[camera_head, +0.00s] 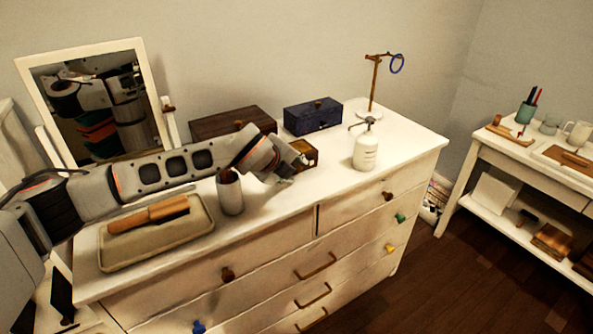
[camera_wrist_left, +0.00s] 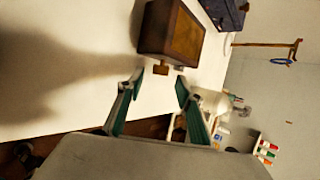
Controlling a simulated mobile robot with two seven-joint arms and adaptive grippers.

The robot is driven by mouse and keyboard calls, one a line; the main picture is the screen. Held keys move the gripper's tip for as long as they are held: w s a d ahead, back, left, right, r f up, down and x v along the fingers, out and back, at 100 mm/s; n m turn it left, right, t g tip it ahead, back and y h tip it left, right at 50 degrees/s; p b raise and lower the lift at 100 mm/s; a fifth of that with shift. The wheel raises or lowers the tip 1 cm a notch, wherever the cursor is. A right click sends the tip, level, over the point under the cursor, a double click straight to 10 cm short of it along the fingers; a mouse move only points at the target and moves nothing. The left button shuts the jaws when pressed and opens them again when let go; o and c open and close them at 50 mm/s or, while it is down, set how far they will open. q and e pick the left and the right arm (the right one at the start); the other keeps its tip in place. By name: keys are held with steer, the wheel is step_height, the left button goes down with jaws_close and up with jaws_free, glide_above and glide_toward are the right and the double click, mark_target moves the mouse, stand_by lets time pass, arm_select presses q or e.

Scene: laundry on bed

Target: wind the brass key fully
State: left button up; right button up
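A small brown wooden box with a brass-coloured front (camera_head: 305,150) sits on the white dresser top, partly hidden behind my left gripper. In the left wrist view the same box (camera_wrist_left: 172,33) stands just ahead of the fingers. A small brass key (camera_wrist_left: 160,69) sticks out of its near side. My left gripper (camera_head: 288,174) is beside the box. In the wrist view its green-padded fingers (camera_wrist_left: 159,82) are spread apart, with the key between and just beyond the tips, and nothing is held. In the head view the key cannot be made out. My right gripper is not in view.
A white pump bottle (camera_head: 366,152) and a brass stand with a blue ring (camera_head: 374,85) are to the right. A dark blue box (camera_head: 313,116) and a brown case (camera_head: 215,125) are behind. A cup (camera_head: 230,193) and a tray with a brush (camera_head: 115,253) are nearer left.

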arm_select(q)
steer(key=shift+x, duration=0.9)
steer(key=shift+c, duration=0.3)
jaws_close()
